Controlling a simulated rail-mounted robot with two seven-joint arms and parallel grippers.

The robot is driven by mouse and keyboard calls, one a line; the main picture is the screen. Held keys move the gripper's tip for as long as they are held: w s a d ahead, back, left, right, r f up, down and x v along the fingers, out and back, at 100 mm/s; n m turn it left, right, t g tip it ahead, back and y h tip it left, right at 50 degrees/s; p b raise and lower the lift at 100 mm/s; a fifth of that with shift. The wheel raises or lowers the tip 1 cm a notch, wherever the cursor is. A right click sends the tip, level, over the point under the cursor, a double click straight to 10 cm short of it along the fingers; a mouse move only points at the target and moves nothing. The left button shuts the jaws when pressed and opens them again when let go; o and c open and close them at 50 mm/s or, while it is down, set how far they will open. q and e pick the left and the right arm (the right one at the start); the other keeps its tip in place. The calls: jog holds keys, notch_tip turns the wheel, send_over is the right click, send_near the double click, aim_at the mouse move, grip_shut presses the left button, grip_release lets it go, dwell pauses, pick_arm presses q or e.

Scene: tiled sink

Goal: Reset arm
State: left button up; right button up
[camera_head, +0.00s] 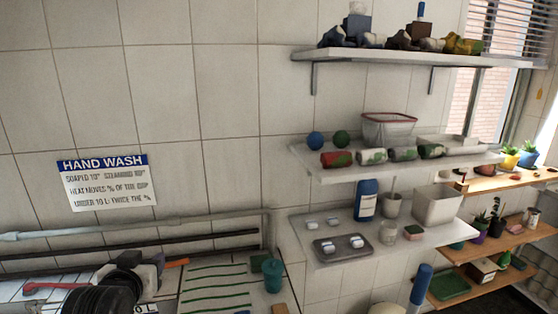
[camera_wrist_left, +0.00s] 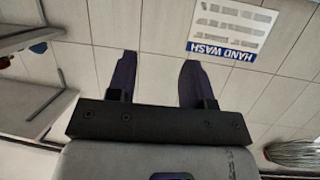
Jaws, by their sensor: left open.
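My left gripper (camera_wrist_left: 156,68) shows clearly in the left wrist view. Its two dark fingers stand well apart with nothing between them, and the tiled wall with the hand wash sign (camera_wrist_left: 232,30) lies beyond. That view is upside down. In the head view, a black ridged part of my left arm shows at the bottom left, over the counter. The fingers cannot be made out clearly there. My right gripper is not in either view.
A pipe (camera_head: 120,229) runs along the wall. The upper left wall is bare.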

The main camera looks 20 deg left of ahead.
pick_arm(q)
jog(key=s+d+f+m+g+h+p, duration=0.3)
jog(key=s+d+f+m+h+p, duration=0.25)
jog(key=s+d+f, duration=0.85)
jog(key=s+d+f+g+p, duration=0.1)
jog(key=s+f+g+p, duration=0.1)
jog(key=s+f, duration=0.3)
jog(key=s+d+f+g+p, duration=0.2)
jog(key=s+f, duration=0.4)
jog(key=s, duration=0.7)
jog(key=g+p, duration=0.1)
jog(key=g, duration=0.1)
jog(key=shift+f+g, duration=0.25)
jog(key=shift+g, duration=0.15)
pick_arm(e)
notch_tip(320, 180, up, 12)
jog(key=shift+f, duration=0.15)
pick_arm(q)
jog(key=shift+a, duration=0.1)
